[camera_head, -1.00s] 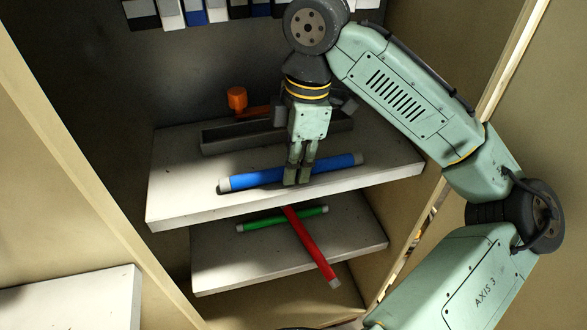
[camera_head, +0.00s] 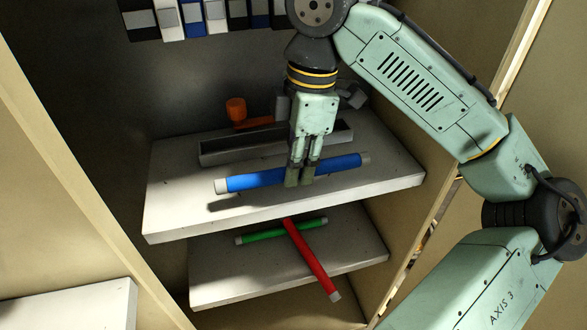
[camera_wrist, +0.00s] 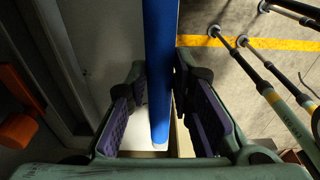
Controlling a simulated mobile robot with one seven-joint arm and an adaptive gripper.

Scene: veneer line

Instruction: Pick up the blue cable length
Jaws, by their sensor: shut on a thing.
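The blue cable length (camera_head: 255,180) is a straight blue rod with pale ends, held roughly level above the upper white shelf (camera_head: 180,218). Its shadow lies on the shelf below, apart from it. My gripper (camera_head: 301,178) points down and is shut on the rod near its middle; the fingers hide a short part of it. In the wrist view the blue cable length (camera_wrist: 160,60) runs from the top edge down between the purple-padded fingers of my gripper (camera_wrist: 160,105).
A dark trough (camera_head: 225,151) and an orange tool (camera_head: 238,112) sit behind on the upper shelf. A red rod (camera_head: 312,262) lies across a green rod (camera_head: 260,234) on the lower shelf (camera_head: 230,285). Cabinet walls stand close on both sides. Binders (camera_head: 195,18) line the back above.

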